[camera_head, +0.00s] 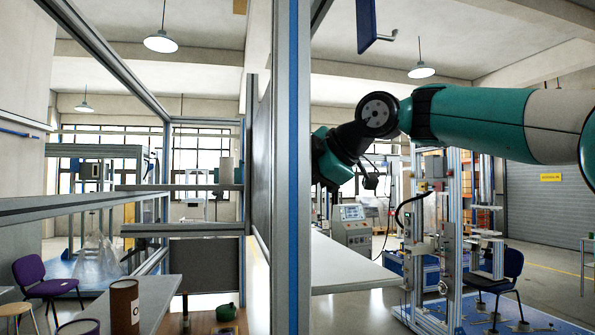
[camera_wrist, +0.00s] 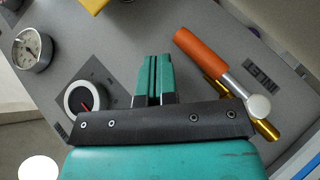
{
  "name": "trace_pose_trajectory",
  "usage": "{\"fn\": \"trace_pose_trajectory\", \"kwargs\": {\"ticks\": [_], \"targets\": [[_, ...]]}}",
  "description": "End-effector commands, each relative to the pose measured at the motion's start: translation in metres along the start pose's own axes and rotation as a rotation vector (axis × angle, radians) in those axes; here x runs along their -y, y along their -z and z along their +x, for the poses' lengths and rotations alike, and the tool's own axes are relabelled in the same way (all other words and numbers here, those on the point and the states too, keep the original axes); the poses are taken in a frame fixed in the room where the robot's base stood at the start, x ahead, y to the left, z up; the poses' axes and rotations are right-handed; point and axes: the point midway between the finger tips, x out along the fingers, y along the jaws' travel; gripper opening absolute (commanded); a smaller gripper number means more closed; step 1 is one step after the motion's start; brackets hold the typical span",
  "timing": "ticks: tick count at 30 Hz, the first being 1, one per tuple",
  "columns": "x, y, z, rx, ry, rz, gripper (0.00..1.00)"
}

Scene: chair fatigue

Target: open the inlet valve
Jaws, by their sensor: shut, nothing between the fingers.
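A lever valve shows in the wrist view. It has an orange handle grip (camera_wrist: 198,52), a silver shaft and brass fittings (camera_wrist: 268,128), and is mounted on a grey panel. The handle slants from upper left to lower right. In the head view the gripper is hidden and the valve cannot be made out.
On the panel are a round pressure gauge (camera_wrist: 32,50) and a dial with a red pointer (camera_wrist: 84,101), left of my gripper. A yellow part (camera_wrist: 93,5) is at the top edge. In the head view, a blue-striped post (camera_head: 291,170) stands beside my arm.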

Motion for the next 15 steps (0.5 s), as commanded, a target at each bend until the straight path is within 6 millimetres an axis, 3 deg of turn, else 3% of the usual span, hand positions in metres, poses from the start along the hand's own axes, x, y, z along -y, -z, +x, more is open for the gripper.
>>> {"fn": "trace_pose_trajectory", "kwargs": {"ticks": [15], "targets": [[0.0046,-0.0023,0.0101,-0.004,0.002,-0.003,0.00]]}}
